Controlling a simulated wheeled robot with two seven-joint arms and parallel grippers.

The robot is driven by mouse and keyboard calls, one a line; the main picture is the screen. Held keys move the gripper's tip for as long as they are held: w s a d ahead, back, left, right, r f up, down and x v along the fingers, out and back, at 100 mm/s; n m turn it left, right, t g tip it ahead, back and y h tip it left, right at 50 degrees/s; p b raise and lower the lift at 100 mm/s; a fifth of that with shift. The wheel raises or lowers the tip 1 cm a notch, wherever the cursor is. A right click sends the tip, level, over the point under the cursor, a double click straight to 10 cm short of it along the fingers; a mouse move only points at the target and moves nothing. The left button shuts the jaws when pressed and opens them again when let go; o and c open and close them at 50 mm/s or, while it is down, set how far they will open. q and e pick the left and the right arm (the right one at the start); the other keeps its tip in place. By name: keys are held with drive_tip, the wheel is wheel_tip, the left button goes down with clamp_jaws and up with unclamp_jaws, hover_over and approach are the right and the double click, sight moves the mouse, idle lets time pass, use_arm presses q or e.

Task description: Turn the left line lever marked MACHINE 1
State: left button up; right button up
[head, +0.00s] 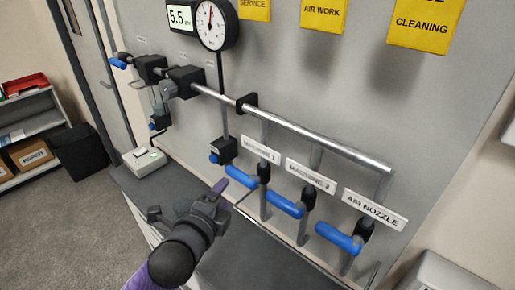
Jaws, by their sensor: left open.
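The MACHINE 1 lever has a blue handle (241,177) pointing left from a black valve hub on a vertical pipe. It is the leftmost of the three line levers, below the white MACHINE 1 label (262,151). My right gripper is not in view.
The MACHINE 2 lever (286,206) and AIR NOZZLE lever (338,237) stand to the right, handles also pointing left. A metal pipe (300,130) runs above them. A pressure gauge (211,25) and a white box (143,161) are farther left. Dark counter (245,262) lies below.

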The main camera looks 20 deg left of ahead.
sight(235, 178)
use_arm(q)
drive_tip(key=x, duration=0.3)
drive_tip(key=shift+w+a+r+b, duration=0.1)
drive_tip(key=shift+w+r+b, duration=0.05)
drive_tip(key=shift+b, duration=0.15)
drive_tip(key=x, duration=0.5)
drive_tip(key=shift+b, duration=0.3)
drive_tip(key=shift+w, duration=0.4)
clamp_jaws()
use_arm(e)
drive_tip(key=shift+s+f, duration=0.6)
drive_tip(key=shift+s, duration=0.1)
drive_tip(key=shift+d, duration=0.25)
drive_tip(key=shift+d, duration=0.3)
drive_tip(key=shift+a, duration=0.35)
